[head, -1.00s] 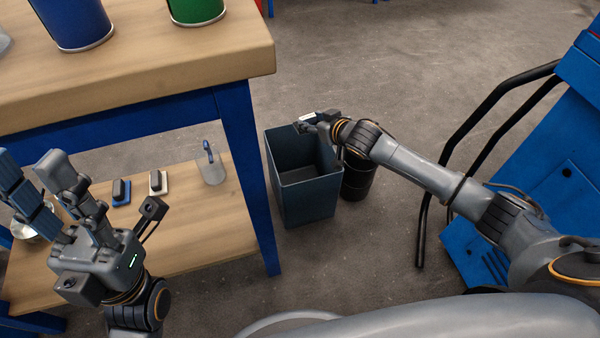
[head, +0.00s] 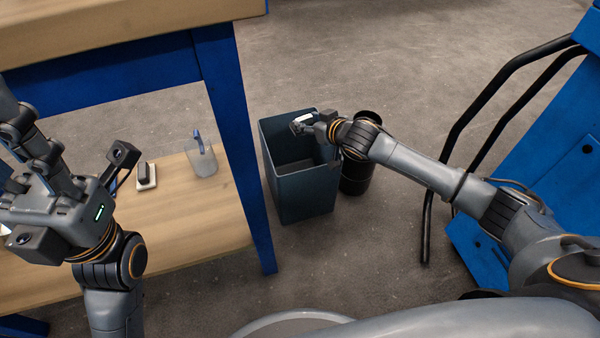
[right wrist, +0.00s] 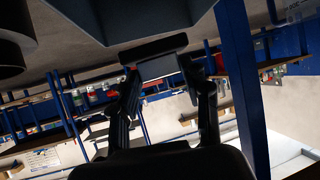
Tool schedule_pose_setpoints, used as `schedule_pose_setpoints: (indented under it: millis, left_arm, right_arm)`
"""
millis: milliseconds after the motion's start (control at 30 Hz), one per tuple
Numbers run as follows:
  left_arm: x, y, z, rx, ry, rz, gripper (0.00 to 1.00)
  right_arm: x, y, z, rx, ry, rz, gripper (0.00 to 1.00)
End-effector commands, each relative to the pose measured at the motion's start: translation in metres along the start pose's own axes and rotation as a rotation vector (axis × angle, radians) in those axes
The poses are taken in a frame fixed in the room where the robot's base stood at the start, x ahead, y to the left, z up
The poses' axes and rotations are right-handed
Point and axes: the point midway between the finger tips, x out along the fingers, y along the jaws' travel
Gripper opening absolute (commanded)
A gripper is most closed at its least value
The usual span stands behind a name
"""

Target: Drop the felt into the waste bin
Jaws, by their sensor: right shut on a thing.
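The waste bin (head: 305,195), a dark blue-grey, square, open-topped bin, stands on the floor right of the bench leg. My right gripper (head: 303,124) is over its back rim area, shut on the felt (head: 306,117), which shows as a small pale patch with dark edges. In the right wrist view the felt (right wrist: 157,68) is a flat greyish pad with a dark bar, between the two fingers; the bin's wall (right wrist: 120,18) shows above it. My left gripper (head: 22,130) is at the left edge, its fingers partly cut off.
A round black bin (head: 357,180) stands right behind the waste bin. The bench's blue leg (head: 240,170) is close on the left. Its lower shelf (head: 190,225) bears a clear cup (head: 201,162) and a dark-handled block (head: 146,175). A blue cart (head: 555,150) with black rails stands right.

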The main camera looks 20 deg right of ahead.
Motion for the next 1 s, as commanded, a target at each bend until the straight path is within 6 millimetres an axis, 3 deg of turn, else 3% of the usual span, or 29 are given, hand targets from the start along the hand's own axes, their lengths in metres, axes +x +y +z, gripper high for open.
schedule_pose_setpoints:
  millis: [33, 67, 167, 467, 633, 1000]
  left_arm:
    - [0.000, 0.000, 0.000, 0.000, 0.000, 0.000, 0.40]
    - [0.000, 0.000, 0.000, 0.000, 0.000, 0.000, 0.40]
    - [0.000, 0.000, 0.000, 0.000, 0.000, 0.000, 0.40]
    - [0.000, 0.000, 0.000, 0.000, 0.000, -0.001, 0.40]
    - [0.000, 0.000, 0.000, 0.000, 0.000, -0.001, 0.40]
    - [0.000, 0.000, 0.000, 0.000, 0.000, -0.001, 0.40]
  right_arm:
    - [0.000, 0.000, 0.000, 0.000, 0.001, 0.000, 0.16]
    - [0.000, 0.000, 0.000, 0.000, 0.001, 0.000, 0.53]
    - [0.000, 0.000, 0.000, 0.000, 0.000, 0.000, 0.73]
    - [0.000, 0.000, 0.000, 0.000, 0.000, 0.000, 0.74]
    - [-0.011, 0.000, 0.001, 0.001, -0.001, -0.001, 0.74]
    - [-0.081, 0.001, 0.002, -0.002, -0.002, 0.000, 0.74]
